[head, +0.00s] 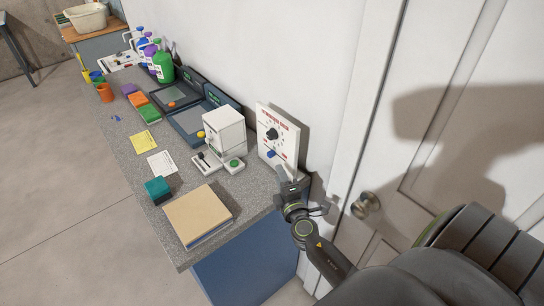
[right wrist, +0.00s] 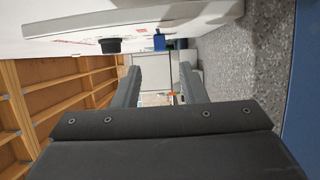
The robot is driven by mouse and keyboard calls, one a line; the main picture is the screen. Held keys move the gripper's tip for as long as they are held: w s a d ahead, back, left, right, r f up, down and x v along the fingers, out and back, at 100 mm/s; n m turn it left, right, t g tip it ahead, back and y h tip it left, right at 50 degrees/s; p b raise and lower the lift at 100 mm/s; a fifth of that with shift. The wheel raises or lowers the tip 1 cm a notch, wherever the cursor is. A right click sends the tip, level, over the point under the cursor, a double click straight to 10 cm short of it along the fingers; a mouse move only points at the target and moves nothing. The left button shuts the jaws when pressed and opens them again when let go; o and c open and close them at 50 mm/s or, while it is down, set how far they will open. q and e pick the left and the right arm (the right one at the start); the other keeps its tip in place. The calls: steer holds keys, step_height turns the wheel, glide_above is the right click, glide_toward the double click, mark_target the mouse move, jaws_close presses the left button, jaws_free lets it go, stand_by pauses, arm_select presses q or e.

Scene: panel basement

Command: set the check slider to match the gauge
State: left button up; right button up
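A white upright panel (head: 283,126) with red lettering stands against the wall at the counter's right end. It carries a black round knob (head: 271,134) and, below that, a blue knob (head: 271,153). In the right wrist view the black knob (right wrist: 111,45) and the blue knob (right wrist: 159,42) stick out from the panel, seen edge-on. I cannot read a gauge or its value. My right gripper (head: 292,182) is just in front of the panel's lower edge, open and empty; its spread fingers (right wrist: 160,78) show in the wrist view. My left gripper is out of view.
A white box device (head: 224,128) with a black lever and green button stands left of the panel. A tan book (head: 198,213) and a teal block (head: 158,188) lie nearer on the grey counter. A door with a round handle (head: 366,204) is at the right.

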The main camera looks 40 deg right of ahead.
mark_target(271, 157)
steer(key=x, duration=0.8)
steer(key=shift+w, duration=0.2)
jaws_close()
steer(key=shift+f, duration=0.1)
